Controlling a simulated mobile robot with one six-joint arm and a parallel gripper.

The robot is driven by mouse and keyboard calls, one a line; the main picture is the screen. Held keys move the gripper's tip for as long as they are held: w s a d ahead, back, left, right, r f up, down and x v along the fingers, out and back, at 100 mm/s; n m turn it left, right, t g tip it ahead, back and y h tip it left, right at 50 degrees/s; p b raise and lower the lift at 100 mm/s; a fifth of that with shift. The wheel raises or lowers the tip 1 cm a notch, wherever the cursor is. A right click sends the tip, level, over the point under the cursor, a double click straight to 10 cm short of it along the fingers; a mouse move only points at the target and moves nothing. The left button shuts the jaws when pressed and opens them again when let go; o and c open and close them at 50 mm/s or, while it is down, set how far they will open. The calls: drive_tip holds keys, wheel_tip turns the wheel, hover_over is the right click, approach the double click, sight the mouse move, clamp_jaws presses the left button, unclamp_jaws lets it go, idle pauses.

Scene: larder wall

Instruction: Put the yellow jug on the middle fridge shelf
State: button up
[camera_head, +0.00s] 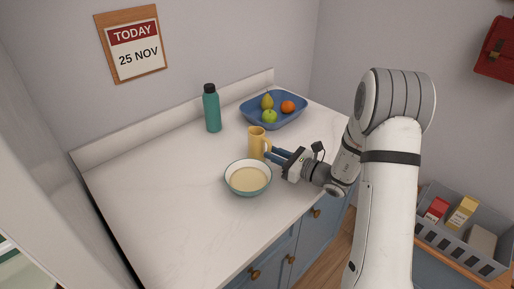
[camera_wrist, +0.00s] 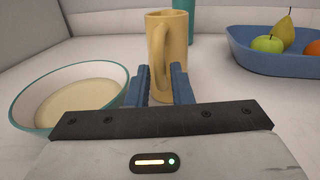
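The yellow jug (camera_head: 256,142) stands upright on the white counter, between the teal bottle and the cream-filled bowl. In the wrist view the jug (camera_wrist: 176,40) is straight ahead, its handle (camera_wrist: 157,70) turned toward me. My gripper (camera_head: 271,154) reaches in from the right at the handle. In the wrist view its two blue fingers (camera_wrist: 160,82) lie on either side of the handle with very little gap; whether they press on it I cannot tell. The lower part of the jug is partly hidden behind the fingers. The fridge shelf is not clearly in view.
The bowl (camera_head: 231,187) stands close to the jug and the fingers. A blue tray of fruit (camera_head: 289,121) and a teal bottle (camera_head: 212,112) stand farther back. The left of the counter (camera_head: 150,195) is clear. A grey crate (camera_head: 452,245) of packages stands at lower right.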

clamp_jaws()
drive_tip(key=shift+r, duration=0.1)
idle(0.4)
